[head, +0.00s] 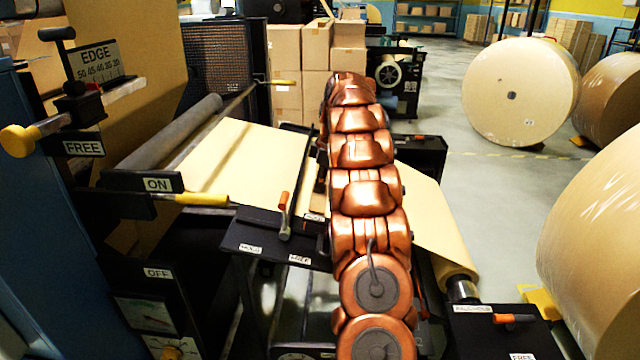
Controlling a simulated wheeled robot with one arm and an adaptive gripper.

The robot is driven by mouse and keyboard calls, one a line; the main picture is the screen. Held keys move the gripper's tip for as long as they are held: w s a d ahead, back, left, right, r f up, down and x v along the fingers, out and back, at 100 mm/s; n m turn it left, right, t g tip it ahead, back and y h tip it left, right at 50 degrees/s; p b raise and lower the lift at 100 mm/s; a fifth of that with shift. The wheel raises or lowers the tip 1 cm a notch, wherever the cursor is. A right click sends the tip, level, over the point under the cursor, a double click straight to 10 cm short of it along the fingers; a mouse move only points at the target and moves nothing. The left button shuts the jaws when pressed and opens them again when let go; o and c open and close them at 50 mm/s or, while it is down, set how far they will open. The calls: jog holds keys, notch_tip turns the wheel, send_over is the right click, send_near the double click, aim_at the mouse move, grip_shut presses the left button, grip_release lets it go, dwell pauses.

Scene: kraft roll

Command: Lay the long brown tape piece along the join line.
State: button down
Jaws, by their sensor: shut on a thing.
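A cream kraft paper web (245,165) lies to the left of my copper arm, and more cream paper (435,215) shows to its right, curving down over a roller. My arm rises through the middle of the view and covers the area between them. My gripper is hidden behind the arm. A small brown strip (319,190) shows at the arm's left edge; I cannot tell whether it is the tape piece. I cannot make out the join line.
A dark clamp plate with an orange-tipped lever (284,215) stands left of the arm. A yellow-handled lever (200,199) sits by the ON label. Another orange-handled clamp (490,319) is at lower right. Large kraft rolls (520,92) stand on the right floor.

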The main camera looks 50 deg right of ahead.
jog(key=shift+f+b, duration=0.25)
jog(key=shift+b, duration=0.3)
dwell(0.4)
jog(key=c, duration=1.2)
grip_release()
jog(key=shift+r, duration=0.1)
